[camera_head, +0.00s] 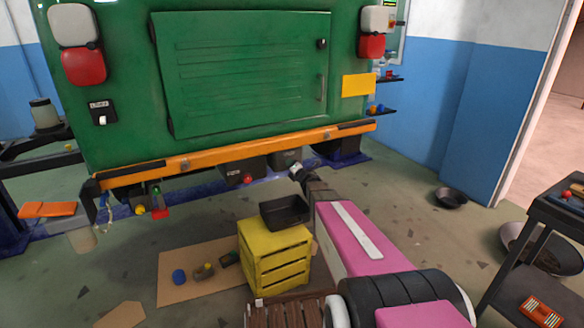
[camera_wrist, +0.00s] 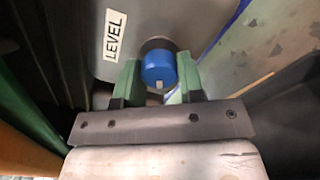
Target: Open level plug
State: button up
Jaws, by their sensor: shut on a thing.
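The level plug (camera_wrist: 158,70) is a round blue cap in the wrist view, set at a dark round opening in a grey housing. A white label reading "LEVEL" (camera_wrist: 115,34) is on the housing to its left. My gripper (camera_wrist: 160,82) has its two green fingers on either side of the blue plug, shut on it. In the head view my gripper (camera_head: 297,171) is under the orange bumper of the green vehicle (camera_head: 240,75), at a dark housing (camera_head: 286,158). The plug itself is hidden there.
The orange bumper (camera_head: 235,151) runs just above my gripper. A yellow crate (camera_head: 273,258) with a black tray (camera_head: 285,211) stands below and left of my arm. Cardboard (camera_head: 175,290) with small parts lies beside it. A dark cart (camera_head: 550,215) stands at right.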

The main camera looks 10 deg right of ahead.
jog(key=n, duration=0.6)
jog(key=shift+f+n, duration=0.1)
jog(key=shift+n, duration=0.2)
dwell(0.5)
jog(key=o, duration=0.9)
jog(key=shift+d, duration=0.1)
jog(key=v, duration=1)
jog(key=shift+s+d, duration=0.1)
jog(key=shift+s, duration=0.3)
